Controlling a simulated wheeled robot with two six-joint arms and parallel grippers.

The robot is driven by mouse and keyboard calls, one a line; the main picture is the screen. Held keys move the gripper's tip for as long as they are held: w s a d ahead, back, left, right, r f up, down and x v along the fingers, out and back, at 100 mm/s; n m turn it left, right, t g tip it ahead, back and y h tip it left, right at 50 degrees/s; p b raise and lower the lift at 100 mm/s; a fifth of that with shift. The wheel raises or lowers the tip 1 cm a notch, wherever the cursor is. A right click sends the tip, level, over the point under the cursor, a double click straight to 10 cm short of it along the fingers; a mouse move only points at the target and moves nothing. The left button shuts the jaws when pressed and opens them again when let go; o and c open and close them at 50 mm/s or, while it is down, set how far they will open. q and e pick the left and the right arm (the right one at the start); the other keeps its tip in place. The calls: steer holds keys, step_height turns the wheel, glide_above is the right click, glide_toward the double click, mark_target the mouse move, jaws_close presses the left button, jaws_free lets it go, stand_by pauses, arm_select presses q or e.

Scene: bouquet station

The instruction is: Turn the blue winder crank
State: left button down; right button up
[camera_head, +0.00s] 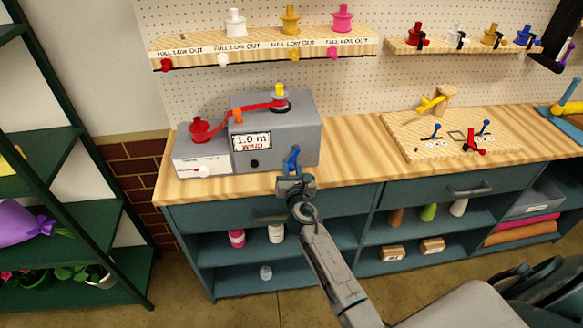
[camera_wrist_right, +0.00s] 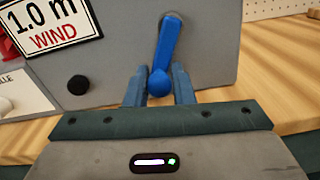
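The blue winder crank (camera_head: 292,158) is on the front face of the grey winder box (camera_head: 300,130), towards its right side. In the right wrist view, the crank's arm (camera_wrist_right: 168,45) runs from a pivot at the top down to a round knob (camera_wrist_right: 158,82), leaning slightly. My right gripper (camera_head: 289,182) is in front of the box at the crank's lower end. My left gripper is not in view.
The box's display (camera_head: 251,141) reads 1.0 m WIND. A red ribbon (camera_head: 240,109) runs across the box top from a red spool (camera_head: 200,131) at left. A wooden board (camera_head: 410,145) with small cranks lies to the right. The bench front (camera_head: 350,190) between is clear.

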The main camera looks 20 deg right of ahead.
jaws_close()
steer(key=shift+a+m, duration=0.1)
steer(key=shift+m, duration=0.2)
